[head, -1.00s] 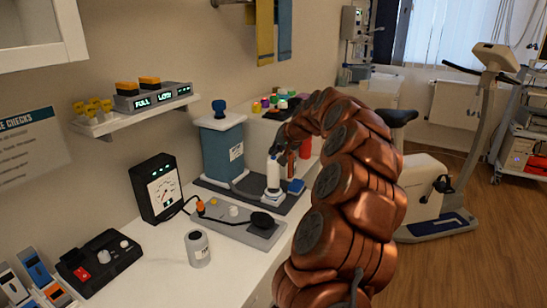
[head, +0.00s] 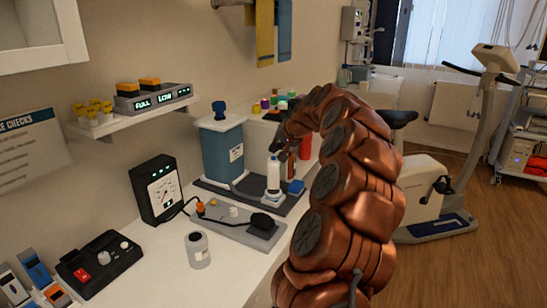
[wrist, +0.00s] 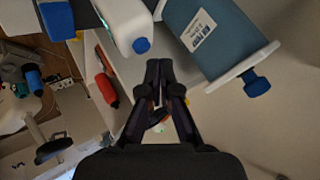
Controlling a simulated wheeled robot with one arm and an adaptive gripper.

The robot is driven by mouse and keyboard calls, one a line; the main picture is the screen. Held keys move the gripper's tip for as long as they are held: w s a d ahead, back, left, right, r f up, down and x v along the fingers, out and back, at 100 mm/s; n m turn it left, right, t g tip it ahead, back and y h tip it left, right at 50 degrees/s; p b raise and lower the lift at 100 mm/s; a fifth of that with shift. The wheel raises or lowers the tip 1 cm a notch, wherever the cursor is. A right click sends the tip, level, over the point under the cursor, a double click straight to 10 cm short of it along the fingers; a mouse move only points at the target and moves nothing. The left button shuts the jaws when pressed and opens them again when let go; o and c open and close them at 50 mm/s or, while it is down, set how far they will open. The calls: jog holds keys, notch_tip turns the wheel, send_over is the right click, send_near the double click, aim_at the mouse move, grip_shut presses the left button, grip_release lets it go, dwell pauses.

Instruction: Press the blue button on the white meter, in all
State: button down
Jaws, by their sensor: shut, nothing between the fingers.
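The white meter (head: 273,174) stands upright on a dark base beside a teal box in the head view. In the wrist view the white meter (wrist: 115,18) is at the top, with its blue button (wrist: 142,45) on the end facing my gripper. My gripper (wrist: 158,66) is shut and empty. Its fingertips appear just below and right of the button in that picture, with a visible gap. In the head view my gripper (head: 279,148) is above the meter, partly hidden by my arm.
The teal box (head: 222,153) with a blue knob (head: 219,108) stands close left of the meter. A blue pad (head: 296,187) is at its right. A red container (head: 305,148) stands behind.

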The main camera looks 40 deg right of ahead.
aim_at(275, 157)
jog(key=shift+r, duration=0.15)
jog(key=shift+r+p, duration=0.75)
jog(key=shift+r, duration=1.65)
jog(key=s+a+f+n+g+y, duration=0.1)
jog(key=a+n+y, duration=0.15)
jog(key=a, duration=1.05)
jog(key=s+a+n+g+y, duration=0.1)
jog(key=a+n+g, duration=0.15)
jog(key=a, duration=0.95)
jog(key=s+a+f+n+g, duration=0.2)
jog(key=s+a+f+n, duration=0.15)
jog(key=s+a, duration=0.85)
jog(key=s+a+f+g, duration=0.1)
jog(key=s+a+f, duration=0.1)
jog(key=s, duration=0.6)
jog(key=s+a+f+n+g+h+p, duration=0.1)
jog(key=s+f, duration=0.3)
jog(key=s, duration=0.4)
jog(key=s+a+f+n+g+h, duration=0.1)
jog(key=s+a+f+g, duration=0.2)
jog(key=s, duration=0.5)
jog(key=shift+a+f, duration=0.5)
jog(key=shift+a, duration=0.05)
